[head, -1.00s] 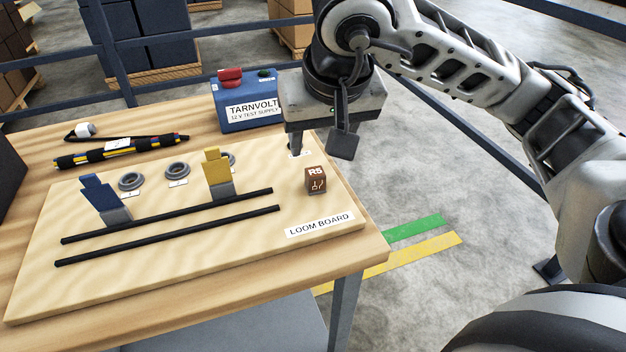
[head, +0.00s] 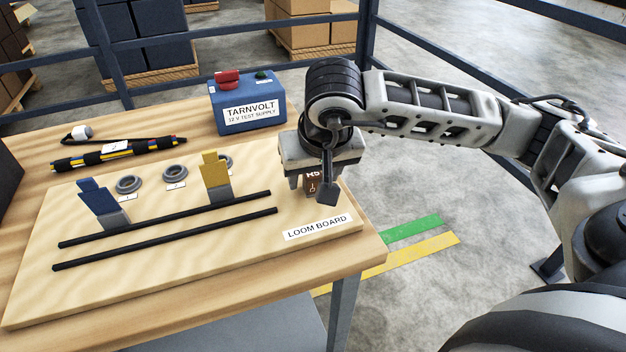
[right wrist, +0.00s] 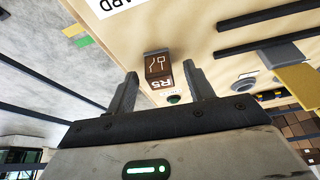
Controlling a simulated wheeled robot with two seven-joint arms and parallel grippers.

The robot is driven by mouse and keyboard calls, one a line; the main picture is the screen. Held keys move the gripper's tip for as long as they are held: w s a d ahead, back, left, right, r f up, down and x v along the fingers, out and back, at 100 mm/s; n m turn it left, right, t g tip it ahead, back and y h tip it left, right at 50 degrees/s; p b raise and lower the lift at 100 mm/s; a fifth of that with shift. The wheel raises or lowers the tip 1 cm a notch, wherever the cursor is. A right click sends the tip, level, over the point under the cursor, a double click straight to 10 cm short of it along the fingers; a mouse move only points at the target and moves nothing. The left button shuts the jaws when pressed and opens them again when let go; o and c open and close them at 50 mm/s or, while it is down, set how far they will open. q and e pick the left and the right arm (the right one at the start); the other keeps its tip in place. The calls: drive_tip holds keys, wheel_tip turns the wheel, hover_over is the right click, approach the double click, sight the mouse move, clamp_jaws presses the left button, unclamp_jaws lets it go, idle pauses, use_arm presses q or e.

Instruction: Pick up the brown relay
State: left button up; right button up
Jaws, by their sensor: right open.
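My right gripper (head: 308,188) is over the relay, pointing down. In the right wrist view the relay (right wrist: 158,68) shows between and just beyond the open fingertips of my right gripper (right wrist: 161,82), with a gap on each side. Nothing is held. My left gripper is not in view.
A blue Tarnvolt test supply (head: 247,106) stands behind the gripper. A yellow fuse-shaped piece (head: 216,175) and a blue one (head: 98,200) stand left on the board, near grey rings and two black rails (head: 165,238). A wire bundle (head: 115,153) lies at the back left.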

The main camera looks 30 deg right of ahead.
drive_tip(key=c, duration=1)
drive_tip(key=shift+c, duration=0.2)
